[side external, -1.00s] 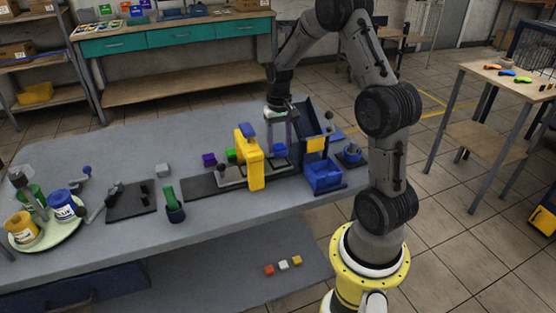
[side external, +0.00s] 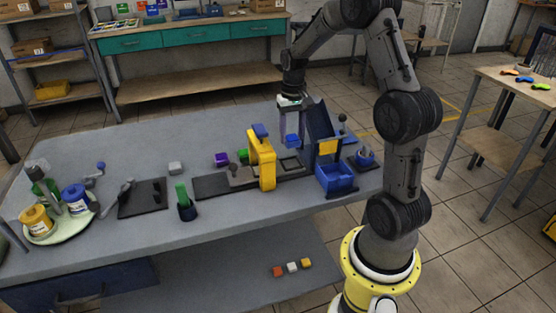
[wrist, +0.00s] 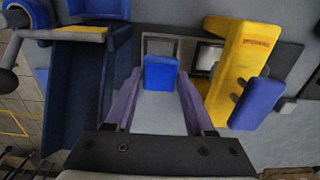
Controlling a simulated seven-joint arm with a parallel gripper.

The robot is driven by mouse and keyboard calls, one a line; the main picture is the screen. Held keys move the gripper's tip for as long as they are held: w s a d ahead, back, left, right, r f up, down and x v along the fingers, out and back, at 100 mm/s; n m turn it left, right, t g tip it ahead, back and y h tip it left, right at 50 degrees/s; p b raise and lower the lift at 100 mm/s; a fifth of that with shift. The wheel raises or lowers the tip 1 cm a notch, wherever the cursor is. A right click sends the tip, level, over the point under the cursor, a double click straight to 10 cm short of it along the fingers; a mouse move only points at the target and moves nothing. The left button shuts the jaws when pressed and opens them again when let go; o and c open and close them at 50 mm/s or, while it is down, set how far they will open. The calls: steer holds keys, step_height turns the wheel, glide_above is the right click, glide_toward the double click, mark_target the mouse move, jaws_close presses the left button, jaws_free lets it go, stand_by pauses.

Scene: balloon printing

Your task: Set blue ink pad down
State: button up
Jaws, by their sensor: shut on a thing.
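The blue ink pad (side external: 292,141) is a small blue block between the fingertips of my gripper (side external: 291,132). In the wrist view the blue ink pad (wrist: 160,73) sits at the ends of the two purple-grey fingers, and my gripper (wrist: 160,88) is shut on it. The pad appears a little above the bench, between a yellow press and a blue upright panel. Its underside is hidden, so I cannot tell the exact gap below it.
The yellow press (side external: 262,160) stands close left of my gripper. The dark blue panel (side external: 319,122) and blue bin (side external: 335,179) stand close right. Purple (side external: 222,159) and green (side external: 243,155) blocks lie farther left. The grey bench (side external: 110,135) is clear at the back left.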

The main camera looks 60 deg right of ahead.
step_height(320, 180, up, 15)
steer(key=w+a, duration=0.5)
steer(key=a, duration=0.3)
steer(key=w+a, duration=0.6)
steer(key=a, duration=0.3)
glide_above(201, 172)
steer(key=s, duration=0.1)
step_height(201, 172, down, 20)
steer(key=shift+a+r, duration=0.1)
steer(key=shift+a, duration=0.05)
steer(key=shift+w+f, duration=0.45)
steer(key=shift+f, duration=1.75)
steer(key=shift+f, duration=0.2)
